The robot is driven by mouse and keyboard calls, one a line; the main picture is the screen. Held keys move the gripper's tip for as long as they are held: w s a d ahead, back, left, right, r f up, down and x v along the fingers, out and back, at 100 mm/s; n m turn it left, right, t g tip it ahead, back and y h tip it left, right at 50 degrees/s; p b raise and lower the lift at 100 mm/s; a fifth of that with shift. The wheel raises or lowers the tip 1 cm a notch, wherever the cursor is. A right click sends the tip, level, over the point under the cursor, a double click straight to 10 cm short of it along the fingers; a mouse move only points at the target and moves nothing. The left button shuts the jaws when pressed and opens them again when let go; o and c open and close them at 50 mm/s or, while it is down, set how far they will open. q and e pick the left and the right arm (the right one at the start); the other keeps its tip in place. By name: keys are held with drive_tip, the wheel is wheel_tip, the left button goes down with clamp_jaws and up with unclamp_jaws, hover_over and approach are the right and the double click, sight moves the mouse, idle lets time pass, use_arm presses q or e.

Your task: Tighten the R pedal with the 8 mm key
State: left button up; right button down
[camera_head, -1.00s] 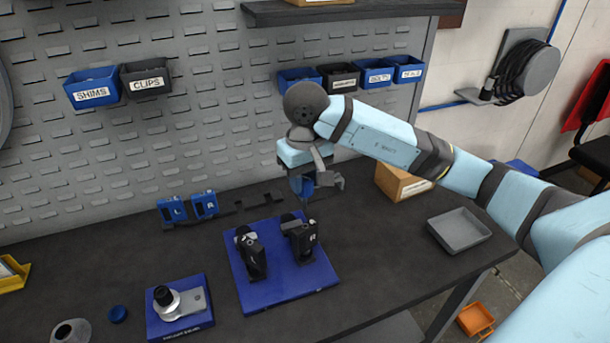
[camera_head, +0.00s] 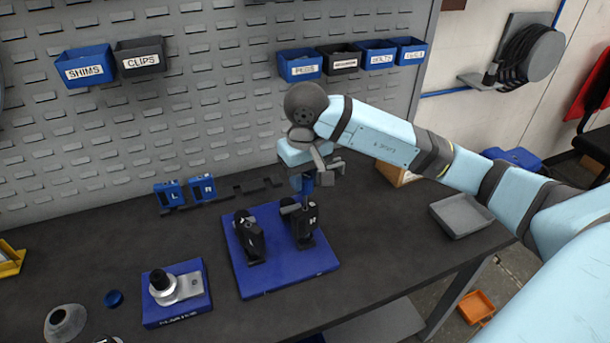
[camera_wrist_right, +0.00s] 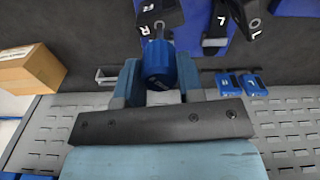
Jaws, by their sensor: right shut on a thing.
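My right gripper (camera_head: 309,180) is shut on the blue-handled key (camera_wrist_right: 158,65), just above the R pedal. The key's handle sits between the fingers in the wrist view, and its thin shaft points at the R pedal (camera_head: 303,224). The shaft seems to reach the pedal's end, but I cannot tell whether it is seated. The R pedal, black with a white letter, also shows in the wrist view (camera_wrist_right: 146,14). The L pedal (camera_head: 249,238) stands to its left. Both are on a blue base plate (camera_head: 285,280). My left gripper is out of view.
Blue blocks marked L (camera_head: 168,194) and R (camera_head: 202,188) stand behind, beside a dark rack (camera_head: 240,193). A blue stand with a metal part (camera_head: 177,292) is at front left. A grey tray (camera_head: 461,215) and cardboard box (camera_wrist_right: 32,68) are to the right.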

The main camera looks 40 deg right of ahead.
drive_tip(key=shift+b, duration=0.4)
idle(0.6)
drive_tip(key=shift+f+b, duration=0.55)
drive_tip(key=shift+b, duration=0.15)
idle(0.6)
idle(0.4)
drive_tip(key=c, duration=1.5)
unclamp_jaws()
clamp_jaws()
drive_tip(key=shift+f+b, duration=0.1)
drive_tip(key=shift+b, duration=0.35)
